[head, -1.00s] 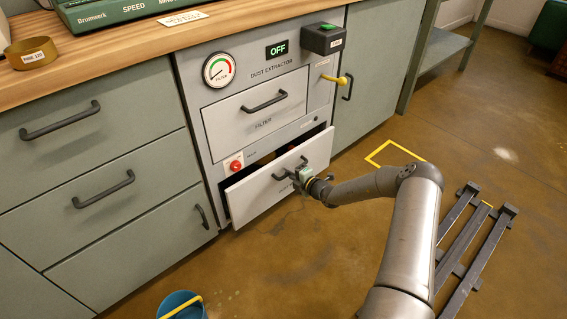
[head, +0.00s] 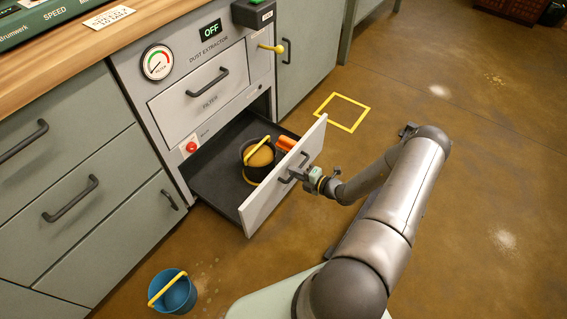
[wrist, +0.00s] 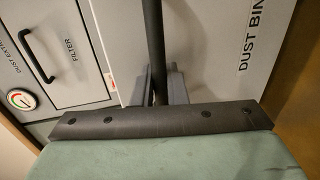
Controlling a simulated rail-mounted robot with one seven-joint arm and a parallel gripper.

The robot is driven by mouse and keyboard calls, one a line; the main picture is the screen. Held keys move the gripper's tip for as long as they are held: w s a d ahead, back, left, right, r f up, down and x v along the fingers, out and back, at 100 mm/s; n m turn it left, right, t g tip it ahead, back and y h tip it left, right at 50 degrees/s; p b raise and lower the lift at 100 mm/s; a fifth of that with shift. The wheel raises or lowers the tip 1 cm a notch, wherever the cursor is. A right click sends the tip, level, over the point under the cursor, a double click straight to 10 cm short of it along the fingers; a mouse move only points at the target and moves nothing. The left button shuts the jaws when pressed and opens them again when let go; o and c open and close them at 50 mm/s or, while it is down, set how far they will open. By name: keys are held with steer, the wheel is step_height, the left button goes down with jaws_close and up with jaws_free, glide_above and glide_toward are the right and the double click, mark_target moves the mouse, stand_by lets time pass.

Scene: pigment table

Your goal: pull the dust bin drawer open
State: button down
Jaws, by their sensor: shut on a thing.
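The dust bin drawer (head: 262,200) is the lowest drawer of the grey dust extractor and stands well out from the cabinet. Its front, lettered DUST BIN, also shows in the wrist view (wrist: 215,50). My gripper (head: 293,178) is shut on the drawer's dark bar handle (wrist: 154,40). In the wrist view the fingers (wrist: 157,90) sit on either side of the bar. Inside the drawer are a dark round bin (head: 257,165) with a yellow handle and an orange object (head: 287,143).
The filter drawer (head: 205,100) above is shut. A red button (head: 191,147) sits beside the bin opening, and a display (head: 211,30) reads OFF. A blue bucket (head: 174,292) stands on the floor at lower left. A yellow square (head: 343,111) marks clear floor at right.

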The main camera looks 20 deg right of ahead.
steer(key=shift+f+v, duration=0.25)
steer(key=shift+v, duration=0.8)
steer(key=shift+r, duration=0.1)
steer(key=c, duration=1.8)
jaws_free()
steer(key=shift+s+d, duration=0.1)
steer(key=p+v, duration=0.3)
steer(key=v, duration=1.4)
steer(key=shift+d, duration=0.1)
